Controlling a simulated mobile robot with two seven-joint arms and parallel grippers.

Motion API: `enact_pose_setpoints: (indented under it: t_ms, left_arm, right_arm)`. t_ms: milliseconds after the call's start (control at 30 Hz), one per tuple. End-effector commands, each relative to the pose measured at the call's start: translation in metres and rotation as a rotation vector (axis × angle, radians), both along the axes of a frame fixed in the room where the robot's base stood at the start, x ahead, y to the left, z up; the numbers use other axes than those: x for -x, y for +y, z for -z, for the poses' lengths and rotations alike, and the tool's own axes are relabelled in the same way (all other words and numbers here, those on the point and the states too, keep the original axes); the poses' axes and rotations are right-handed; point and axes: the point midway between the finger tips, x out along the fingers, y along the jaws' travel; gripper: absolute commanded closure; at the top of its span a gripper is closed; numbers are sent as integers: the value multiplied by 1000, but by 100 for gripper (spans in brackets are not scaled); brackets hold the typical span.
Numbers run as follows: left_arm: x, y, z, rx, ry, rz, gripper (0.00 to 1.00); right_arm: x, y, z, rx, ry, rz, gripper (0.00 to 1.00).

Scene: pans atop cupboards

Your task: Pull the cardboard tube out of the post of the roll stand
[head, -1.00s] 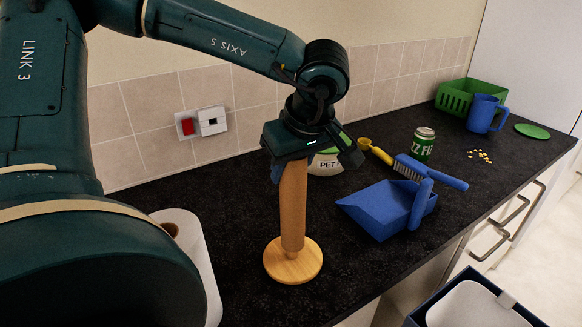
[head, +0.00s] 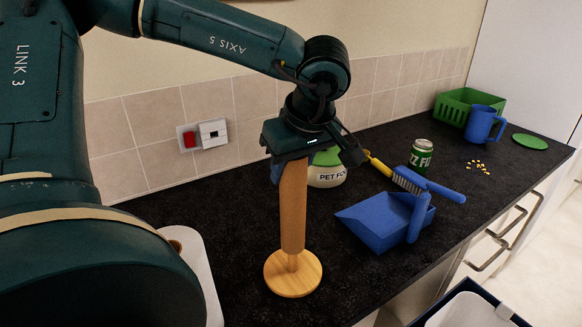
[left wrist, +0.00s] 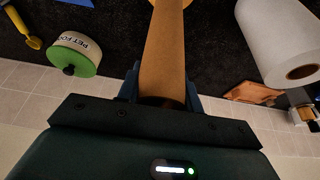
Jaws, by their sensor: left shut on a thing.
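The cardboard tube (head: 293,208) is brown and stands upright over the post of the roll stand. The stand's round wooden base (head: 281,281) rests on the dark counter. My left gripper (head: 292,166) points down and is shut on the tube's upper end. In the left wrist view, the tube (left wrist: 165,45) runs away between my left gripper's fingers (left wrist: 162,88). My right gripper is out of view.
A pet food tub (head: 326,174) stands close behind the tube. A blue dustpan (head: 375,222), a brush (head: 410,180) and a green can (head: 420,156) lie or stand to the right. A white paper roll (left wrist: 272,45) is near the left arm. Tiled wall runs behind.

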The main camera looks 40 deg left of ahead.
Motion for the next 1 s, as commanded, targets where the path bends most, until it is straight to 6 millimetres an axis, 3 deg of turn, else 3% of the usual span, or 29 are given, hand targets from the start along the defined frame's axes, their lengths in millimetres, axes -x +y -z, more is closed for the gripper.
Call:
enact_pose_setpoints:
  t_ms: [1000]
  left_arm:
    - [0, 0, -37, 0, 0, 0, 86]
  right_arm:
    - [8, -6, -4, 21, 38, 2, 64]
